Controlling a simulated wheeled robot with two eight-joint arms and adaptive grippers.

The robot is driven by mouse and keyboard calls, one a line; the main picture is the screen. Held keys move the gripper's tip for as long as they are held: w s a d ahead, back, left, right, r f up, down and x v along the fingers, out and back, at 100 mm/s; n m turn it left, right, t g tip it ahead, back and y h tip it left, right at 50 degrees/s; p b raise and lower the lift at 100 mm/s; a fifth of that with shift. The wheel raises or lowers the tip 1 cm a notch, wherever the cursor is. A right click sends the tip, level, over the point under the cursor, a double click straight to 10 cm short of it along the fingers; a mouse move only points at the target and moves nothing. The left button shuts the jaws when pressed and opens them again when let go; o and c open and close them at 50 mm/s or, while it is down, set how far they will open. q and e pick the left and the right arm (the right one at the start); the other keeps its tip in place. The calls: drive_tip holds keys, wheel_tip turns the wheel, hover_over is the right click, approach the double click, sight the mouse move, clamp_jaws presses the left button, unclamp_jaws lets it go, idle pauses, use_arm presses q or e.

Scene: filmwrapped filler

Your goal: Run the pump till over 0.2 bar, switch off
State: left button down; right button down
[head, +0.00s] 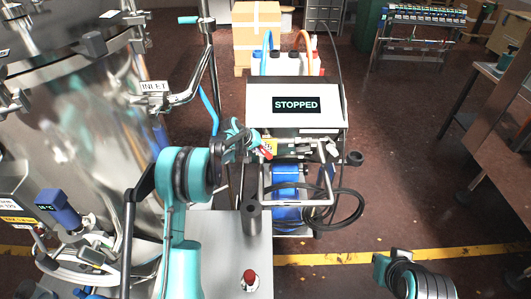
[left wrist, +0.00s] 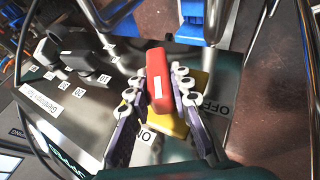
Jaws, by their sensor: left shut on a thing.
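The pump cart (head: 297,130) stands in the middle of the head view, and its display (head: 296,105) reads STOPPED. On its left side is a rotary switch with a red handle (head: 265,153) on a yellow plate (head: 269,144). In the left wrist view the red handle (left wrist: 158,78) sits between the fingers of my left gripper (left wrist: 160,88), which is shut on it. An OFF label (left wrist: 215,104) lies right of the yellow plate (left wrist: 172,122); a partly hidden label (left wrist: 146,137) lies below left. I cannot make out a pressure reading.
A steel tank (head: 85,130) with an INLET label (head: 154,87) and pipes fills the left. A black hose (head: 345,208) hangs beside the pump. A steel table (head: 228,235) with a red button (head: 249,278) stands in front. Floor to the right is mostly clear.

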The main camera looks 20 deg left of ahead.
use_arm(q)
drive_tip(key=h, duration=0.1)
drive_tip(key=b, duration=0.1)
drive_tip(key=t+h, duration=0.1)
drive_tip(key=shift+a+f+n+h+b, duration=0.25)
drive_tip(key=shift+f+n+h+b, duration=0.05)
drive_tip(key=shift+b, duration=0.05)
drive_tip(key=t+h+b, duration=0.1)
drive_tip(key=h, duration=0.1)
drive_tip(key=n+h+b, duration=0.1)
drive_tip(key=b, duration=0.1)
drive_tip(key=shift+s+f+t+h, duration=0.1)
drive_tip(key=shift+f+t+h, duration=0.1)
drive_tip(key=shift+t+h, duration=0.2)
drive_tip(key=shift+n+t+h+b, duration=0.3)
drive_tip(key=shift+h, duration=0.3)
drive_tip(key=shift+n+t+h, duration=0.4)
drive_tip(key=shift+t+h, duration=0.4)
drive_tip(key=shift+h, duration=0.4)
drive_tip(key=c, duration=1.4)
unclamp_jaws()
drive_tip(key=shift+o, duration=0.2)
